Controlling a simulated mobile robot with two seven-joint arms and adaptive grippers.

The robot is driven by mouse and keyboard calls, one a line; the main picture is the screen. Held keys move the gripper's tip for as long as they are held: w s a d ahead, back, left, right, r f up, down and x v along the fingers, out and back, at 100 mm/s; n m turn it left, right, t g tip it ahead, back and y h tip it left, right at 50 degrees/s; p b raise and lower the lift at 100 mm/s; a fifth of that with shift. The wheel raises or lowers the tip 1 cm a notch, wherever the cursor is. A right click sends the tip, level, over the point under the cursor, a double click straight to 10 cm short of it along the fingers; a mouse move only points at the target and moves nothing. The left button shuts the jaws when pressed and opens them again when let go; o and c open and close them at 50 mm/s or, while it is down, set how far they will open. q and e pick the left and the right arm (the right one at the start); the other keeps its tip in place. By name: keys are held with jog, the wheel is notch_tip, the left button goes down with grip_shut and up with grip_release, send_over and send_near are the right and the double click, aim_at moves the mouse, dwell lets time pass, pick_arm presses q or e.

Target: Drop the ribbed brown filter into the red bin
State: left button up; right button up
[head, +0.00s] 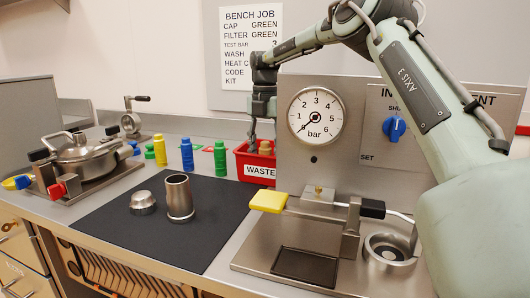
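The red bin (242,164), labelled WASTE, stands at the back of the bench, its right side against the grey gauge panel. A small brown piece (265,147), seemingly the ribbed filter, shows at the bin's opening, partly hidden by the rim. My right gripper (259,138) points down over the bin, right beside the brown piece. The panel cuts off part of the gripper, and I cannot tell whether its fingers are closed on the piece. My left gripper is not in view.
A dark mat (150,232) holds a metal cylinder (179,198) and a knurled cap (143,203). Green, yellow and blue bottles (187,154) stand left of the bin. A clamped metal vessel (85,160) is at left.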

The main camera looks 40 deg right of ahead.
jog(key=shift+r, duration=0.25)
jog(key=shift+r+p, duration=0.3)
jog(key=shift+r, duration=0.1)
notch_tip(320, 180, up, 11)
jog(key=shift+r, duration=0.1)
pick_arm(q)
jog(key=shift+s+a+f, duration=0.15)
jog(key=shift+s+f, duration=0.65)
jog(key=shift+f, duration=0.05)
pick_arm(e)
jog(key=shift+r, duration=0.35)
